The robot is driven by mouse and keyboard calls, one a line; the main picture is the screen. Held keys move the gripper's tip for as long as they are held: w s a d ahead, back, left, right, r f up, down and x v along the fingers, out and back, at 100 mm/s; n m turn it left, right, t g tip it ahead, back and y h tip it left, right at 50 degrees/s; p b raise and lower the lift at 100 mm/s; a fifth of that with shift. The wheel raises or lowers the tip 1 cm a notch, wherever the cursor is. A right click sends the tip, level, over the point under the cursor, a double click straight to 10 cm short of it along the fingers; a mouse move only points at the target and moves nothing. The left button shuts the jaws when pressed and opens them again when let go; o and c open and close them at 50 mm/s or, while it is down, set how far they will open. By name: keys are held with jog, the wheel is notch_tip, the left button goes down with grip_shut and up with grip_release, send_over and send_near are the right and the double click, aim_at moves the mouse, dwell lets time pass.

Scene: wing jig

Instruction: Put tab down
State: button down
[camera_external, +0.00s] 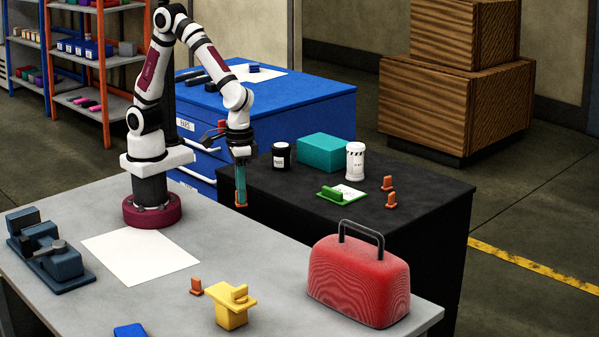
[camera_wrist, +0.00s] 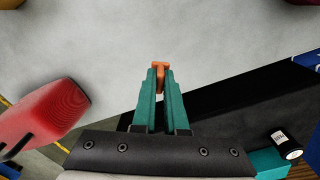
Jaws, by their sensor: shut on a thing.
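My gripper (camera_external: 240,200) hangs pointing down near the far edge of the grey table (camera_external: 75,215), beside the black bench. Its teal fingers are shut on an orange tab (camera_wrist: 160,68), which shows between the fingertips in the wrist view. In the external view only a bit of orange shows at the fingertips. In the wrist view the tab appears against the grey tabletop; its exact height is hard to tell. Another orange tab (camera_external: 196,287) stands on the grey table beside a yellow block-shaped fixture (camera_external: 231,305). Two more orange tabs, one (camera_external: 387,184) behind the other (camera_external: 390,200), stand on the black bench.
A red case (camera_external: 358,282) with a handle stands at the grey table's right end. A white sheet (camera_external: 140,255) and a dark vise (camera_external: 50,250) lie left. The black bench (camera_external: 300,200) holds a teal box (camera_external: 321,148), two containers and a green piece (camera_external: 331,194).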

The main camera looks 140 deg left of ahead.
jog(key=s+d+f+m, duration=0.2)
jog(key=s+d+m, duration=0.15)
jog(key=d, duration=0.65)
send_over(247, 250)
jog(key=f, duration=0.6)
jog(key=shift+d+f, duration=0.2)
jog(key=shift+d, duration=0.1)
jog(key=f, duration=0.4)
jog(key=shift+w+a+f, duration=0.1)
jog(key=shift+a, duration=0.1)
jog(key=shift+f, duration=0.15)
jog(key=c, duration=1)
grip_release()
jog(key=shift+o, duration=0.2)
